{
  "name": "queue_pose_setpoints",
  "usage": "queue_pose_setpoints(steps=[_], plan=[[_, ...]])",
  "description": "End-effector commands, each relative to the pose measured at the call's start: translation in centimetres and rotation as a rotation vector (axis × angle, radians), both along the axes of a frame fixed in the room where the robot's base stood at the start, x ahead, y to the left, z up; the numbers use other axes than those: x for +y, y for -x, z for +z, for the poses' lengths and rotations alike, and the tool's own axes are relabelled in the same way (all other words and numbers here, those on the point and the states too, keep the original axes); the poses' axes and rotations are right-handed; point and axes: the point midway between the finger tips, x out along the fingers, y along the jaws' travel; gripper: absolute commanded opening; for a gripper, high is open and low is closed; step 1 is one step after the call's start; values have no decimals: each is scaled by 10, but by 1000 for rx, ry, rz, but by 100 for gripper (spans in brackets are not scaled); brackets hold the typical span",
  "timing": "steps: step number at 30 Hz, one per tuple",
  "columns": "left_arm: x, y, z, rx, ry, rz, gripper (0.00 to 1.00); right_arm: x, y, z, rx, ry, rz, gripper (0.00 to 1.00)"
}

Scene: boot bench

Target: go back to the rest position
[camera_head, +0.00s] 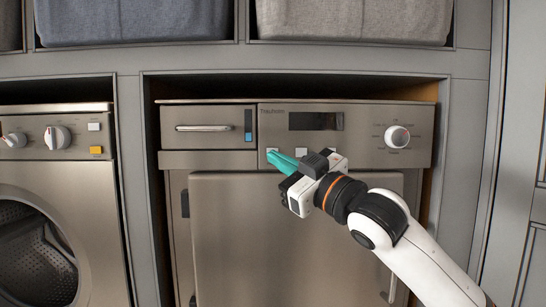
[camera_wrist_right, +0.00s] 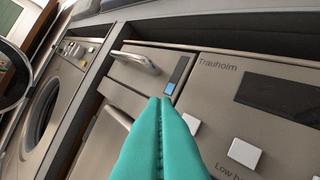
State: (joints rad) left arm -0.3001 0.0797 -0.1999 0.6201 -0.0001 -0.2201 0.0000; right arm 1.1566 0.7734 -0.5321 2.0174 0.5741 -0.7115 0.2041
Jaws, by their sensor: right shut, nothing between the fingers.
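My right gripper (camera_head: 272,154) reaches in from the lower right in the head view. Its teal fingers are shut with nothing between them, close in front of the control panel of the right-hand machine (camera_head: 345,225). In the right wrist view the closed fingers (camera_wrist_right: 160,105) point at the panel, just below the small blue-marked window and left of a white button. I cannot tell whether the tips touch the panel. My left gripper is not in view.
A drawer with a bar handle (camera_head: 203,128) is closed at the machine's upper left. A knob (camera_head: 397,137) and dark display (camera_head: 316,121) are to the right. A washer (camera_head: 50,200) stands at left. Fabric bins (camera_head: 135,20) fill the shelf above.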

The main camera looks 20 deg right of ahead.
Motion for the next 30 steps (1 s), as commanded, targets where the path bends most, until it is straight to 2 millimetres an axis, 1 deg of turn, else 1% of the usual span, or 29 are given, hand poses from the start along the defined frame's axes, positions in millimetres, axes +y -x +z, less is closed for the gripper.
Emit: queue_pose_setpoints(steps=[3,7,18,20,21,23,26,27,29,30], plan=[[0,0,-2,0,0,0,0,3,11,-1,-1,1,1,0],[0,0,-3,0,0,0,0,5,16,0,1,0,0,0],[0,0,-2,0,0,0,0,5,17,0,1,0,0,0],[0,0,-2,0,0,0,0,5,16,-3,5,0,-1,0],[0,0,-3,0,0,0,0,7,14,-9,16,1,-1,0],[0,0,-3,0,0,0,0,9,10,-25,48,2,-3,0],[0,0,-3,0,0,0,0,17,2,-76,143,5,-15,0],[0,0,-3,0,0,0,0,20,-1,-104,195,7,-23,0],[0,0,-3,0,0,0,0,24,-2,-148,279,8,-40,0],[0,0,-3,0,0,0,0,26,0,-178,337,9,-52,0]])
